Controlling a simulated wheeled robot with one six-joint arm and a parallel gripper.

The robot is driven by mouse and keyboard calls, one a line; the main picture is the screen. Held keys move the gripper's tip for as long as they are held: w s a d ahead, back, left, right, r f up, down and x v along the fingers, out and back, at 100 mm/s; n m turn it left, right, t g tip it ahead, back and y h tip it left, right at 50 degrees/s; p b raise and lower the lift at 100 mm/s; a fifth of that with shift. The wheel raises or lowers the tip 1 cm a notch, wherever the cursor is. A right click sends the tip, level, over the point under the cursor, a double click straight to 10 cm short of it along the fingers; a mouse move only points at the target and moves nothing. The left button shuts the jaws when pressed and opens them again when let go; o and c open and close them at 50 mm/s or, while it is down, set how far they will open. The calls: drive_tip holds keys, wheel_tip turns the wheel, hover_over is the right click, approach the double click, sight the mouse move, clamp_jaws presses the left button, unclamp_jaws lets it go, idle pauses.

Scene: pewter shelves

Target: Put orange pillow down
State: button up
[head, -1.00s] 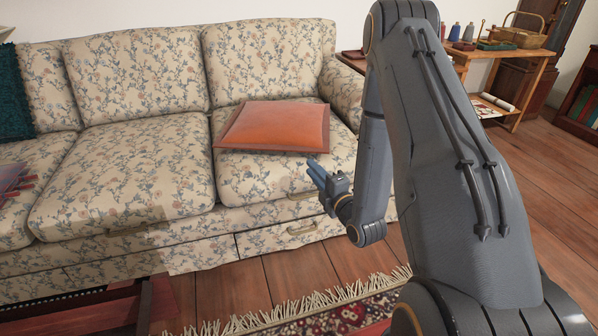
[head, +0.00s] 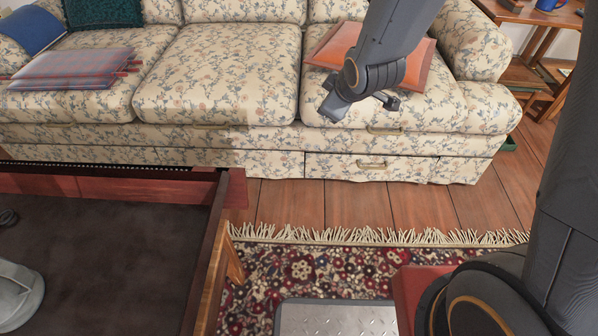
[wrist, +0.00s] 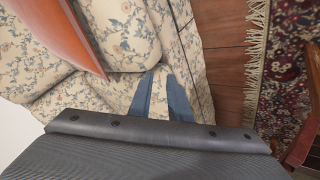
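The orange pillow (head: 411,70), with a darker border, lies on the right seat cushion of the floral sofa (head: 215,80). In the head view my arm covers the middle of it. In the wrist view the pillow (wrist: 62,30) shows at the upper left, clear of the fingers. My gripper (head: 358,106) is in front of the pillow, near the front edge of the seat. In the wrist view its two blue-grey fingers (wrist: 164,82) stand a little apart, with only floral fabric between them. It is open and empty.
A plaid pillow (head: 75,70), a teal pillow (head: 103,12) and a blue pillow (head: 32,30) are on the sofa's left end. A dark-topped table (head: 120,240) fills the lower left. A fringed rug (head: 290,262) lies before the sofa. The middle seat is clear.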

drive_tip(key=s+a+r+m+g, duration=0.2)
drive_tip(key=s, duration=0.7)
drive_tip(key=s+a+r+m+g+h, duration=0.1)
drive_tip(key=s+a+r+m+g, duration=0.1)
drive_tip(key=s, duration=0.8)
drive_tip(key=s+a+r+m+g, duration=0.2)
drive_tip(key=s+r+g, duration=0.1)
drive_tip(key=s, duration=0.6)
drive_tip(key=shift+s+r+g, duration=0.3)
drive_tip(key=shift+s+r, duration=0.1)
drive_tip(key=shift+r, duration=0.25)
drive_tip(key=d+r+m+p, duration=0.3)
drive_tip(key=d+r+p, duration=0.7)
drive_tip(key=r+p, duration=0.3)
drive_tip(key=d+r+m+h+p, duration=0.1)
drive_tip(key=d+r+m+p, duration=0.2)
drive_tip(key=d+r+p, duration=0.8)
wheel_tip(320, 180, up, 3)
drive_tip(key=p, duration=0.7)
drive_tip(key=shift+s+f+m+h+p, duration=0.15)
drive_tip(key=shift+f+m+h+p, duration=0.05)
drive_tip(key=shift+m+h+p, duration=0.1)
drive_tip(key=shift+c, duration=0.3)
